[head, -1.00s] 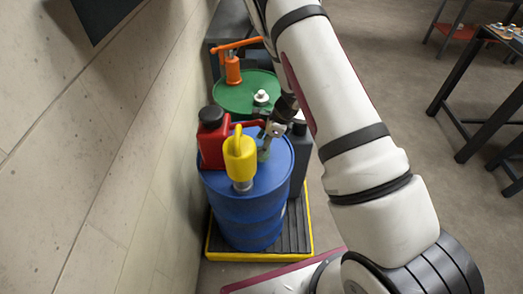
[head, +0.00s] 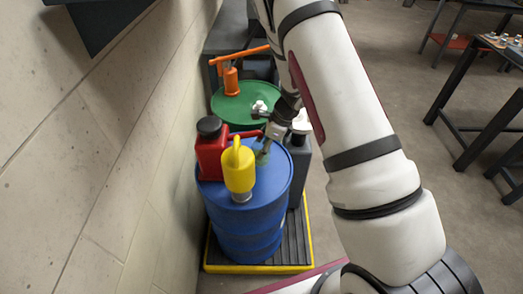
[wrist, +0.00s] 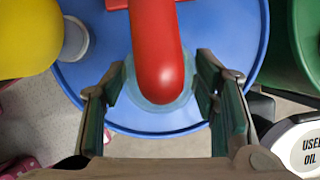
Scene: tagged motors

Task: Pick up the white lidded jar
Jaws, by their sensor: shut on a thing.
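My gripper (head: 262,155) is down at the top of the blue drum (head: 245,212). In the wrist view its fingers (wrist: 160,88) close in on both sides of a pale, see-through round thing (wrist: 158,122) on the drum's top. A red spout (wrist: 156,50) passes over this thing and hides most of it, so I cannot tell whether it has a white lid. A small white object (head: 260,107) stands on the green drum (head: 238,100), behind my gripper; its shape is too small to tell.
A dark container with a white top (head: 301,122) stands right. An orange pump (head: 231,78) is on the green drum. A wall (head: 110,150) is close at left.

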